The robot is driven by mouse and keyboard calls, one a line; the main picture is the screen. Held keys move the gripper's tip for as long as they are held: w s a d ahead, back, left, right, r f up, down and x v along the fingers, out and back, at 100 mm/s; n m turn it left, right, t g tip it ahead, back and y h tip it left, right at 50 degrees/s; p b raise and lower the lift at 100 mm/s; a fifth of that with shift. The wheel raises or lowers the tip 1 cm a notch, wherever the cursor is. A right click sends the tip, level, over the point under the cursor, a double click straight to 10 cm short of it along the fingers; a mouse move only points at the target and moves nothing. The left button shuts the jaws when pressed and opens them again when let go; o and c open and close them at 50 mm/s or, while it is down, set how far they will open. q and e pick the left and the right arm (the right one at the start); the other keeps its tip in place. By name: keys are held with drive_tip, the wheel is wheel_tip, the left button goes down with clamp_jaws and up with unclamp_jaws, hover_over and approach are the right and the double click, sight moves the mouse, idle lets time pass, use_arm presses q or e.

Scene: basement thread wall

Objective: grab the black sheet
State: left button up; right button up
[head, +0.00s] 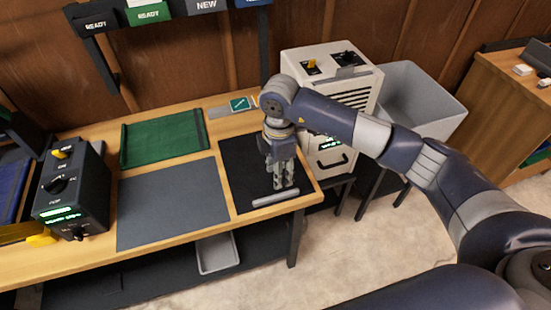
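The black sheet (238,178) lies flat at the right end of the wooden table, with a light grey bar (275,198) across its near edge. My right gripper (284,187) points down over the right part of the sheet, just behind the bar. Its fingertips look close to the sheet, but I cannot tell whether they touch it. The finger gap is too small to judge, and no lifted sheet shows. My arm and gripper hide part of the sheet's right side. My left gripper is not in view.
A dark grey sheet (170,204) and a green sheet (165,139) lie to the left. A black control box (72,195) stands at the table's left. A white machine (318,62) and a grey bin (421,100) stand at the right. Labelled holders (95,25) hang above.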

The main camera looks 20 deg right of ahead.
sight(276, 196)
drive_tip(key=f, duration=0.3)
drive_tip(key=shift+s+a+f+p, duration=0.3)
drive_tip(key=shift+a+f+p, duration=0.05)
drive_tip(key=shift+f, duration=0.05)
drive_tip(key=shift+d+f, duration=0.1)
drive_tip(key=shift+f, duration=0.25)
drive_tip(key=shift+w+f, duration=0.15)
drive_tip(key=shift+f, duration=0.15)
drive_tip(key=f+p, duration=0.1)
drive_tip(key=f, duration=0.1)
drive_tip(key=f+p, duration=0.1)
drive_tip(key=f, duration=0.1)
drive_tip(key=shift+w+a+f, duration=0.1)
drive_tip(key=shift+a+f, duration=0.05)
drive_tip(key=shift+a, duration=0.05)
drive_tip(key=shift+f, duration=0.25)
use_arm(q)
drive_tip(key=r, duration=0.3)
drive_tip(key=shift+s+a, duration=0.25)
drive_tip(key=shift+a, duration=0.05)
use_arm(e)
drive_tip(key=shift+f, duration=0.1)
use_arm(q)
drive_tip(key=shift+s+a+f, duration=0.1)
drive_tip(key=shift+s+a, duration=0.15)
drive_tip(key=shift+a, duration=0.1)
use_arm(e)
clamp_jaws()
